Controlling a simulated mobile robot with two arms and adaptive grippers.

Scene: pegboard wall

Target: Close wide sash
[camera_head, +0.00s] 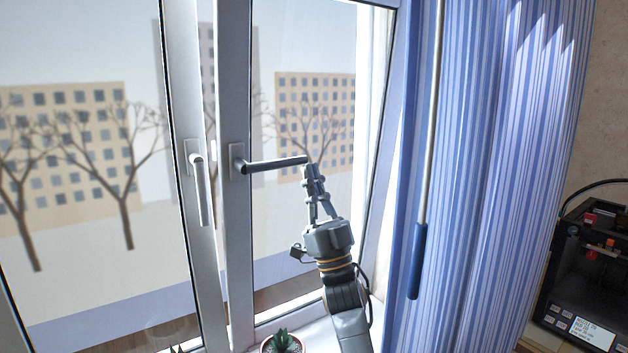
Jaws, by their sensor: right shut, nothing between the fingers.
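A window with white frames fills the left and middle of the head view. The wide sash (182,120) is on the left, with its white handle (201,185) pointing down. The narrower right sash (237,90) has a grey handle (275,165) turned sideways, its free end pointing right. A gap shows between the two sash frames. My right gripper (314,170) is shut and empty, pointing up, with its tips at or very near the free end of the grey handle. I cannot tell whether they touch. My left gripper is out of view.
A potted plant (283,343) stands on the sill (318,338) below the right sash. A blue striped curtain (505,150) hangs at the right, with a rod and blue grip (417,262) before it. A black machine with a small screen (590,275) stands at the far right.

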